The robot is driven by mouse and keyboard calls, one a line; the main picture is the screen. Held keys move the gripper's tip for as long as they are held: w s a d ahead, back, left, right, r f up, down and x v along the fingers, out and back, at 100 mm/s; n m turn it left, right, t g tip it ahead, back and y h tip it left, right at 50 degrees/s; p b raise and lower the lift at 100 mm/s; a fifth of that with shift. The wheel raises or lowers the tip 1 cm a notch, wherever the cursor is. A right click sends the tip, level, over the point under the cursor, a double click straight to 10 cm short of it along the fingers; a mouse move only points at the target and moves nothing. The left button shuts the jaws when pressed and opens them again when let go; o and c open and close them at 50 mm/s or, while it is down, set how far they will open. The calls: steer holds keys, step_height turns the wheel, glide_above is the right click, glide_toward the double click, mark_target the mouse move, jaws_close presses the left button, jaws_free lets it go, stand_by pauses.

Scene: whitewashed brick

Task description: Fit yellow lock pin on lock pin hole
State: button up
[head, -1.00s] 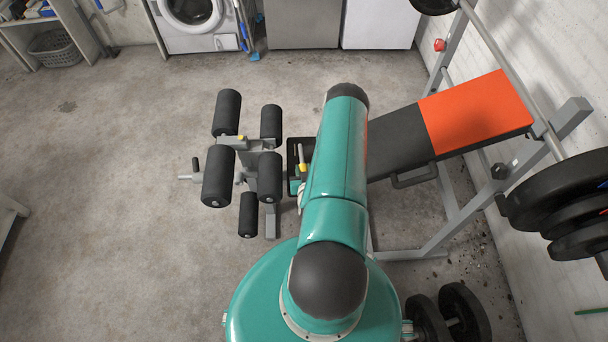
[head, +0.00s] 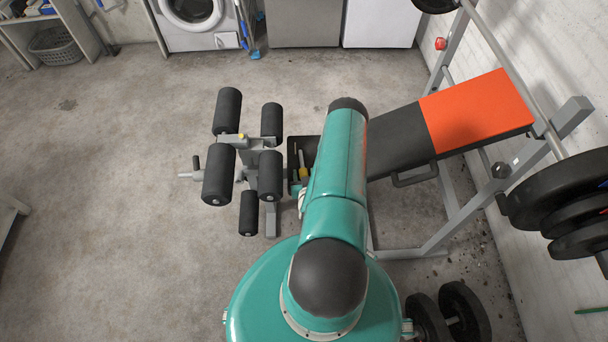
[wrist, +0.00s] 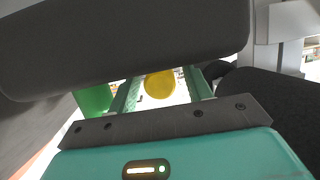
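The yellow lock pin (head: 303,173) shows in the head view just left of my arm, its thin shaft pointing up the picture, over a black tray-like part. In the wrist view its round yellow end (wrist: 159,84) sits between the two fingers of my gripper (wrist: 161,88), which appears closed around it. The finger contact is not fully clear. In the head view most of my gripper is hidden under my arm. The leg attachment's grey frame (head: 257,143) stands left of the pin. I cannot make out the lock pin hole.
Several black foam rollers (head: 219,174) surround the grey frame close to the pin. A dark roller (wrist: 130,45) crosses the wrist view in front of the fingers. The bench seat (head: 475,112) and weight plates (head: 560,190) are on the right.

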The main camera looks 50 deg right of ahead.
steer(key=shift+r, duration=0.15)
steer(key=v, duration=0.7)
steer(key=shift+s+a, duration=0.2)
steer(key=shift+a+r, duration=0.1)
stand_by(0.3)
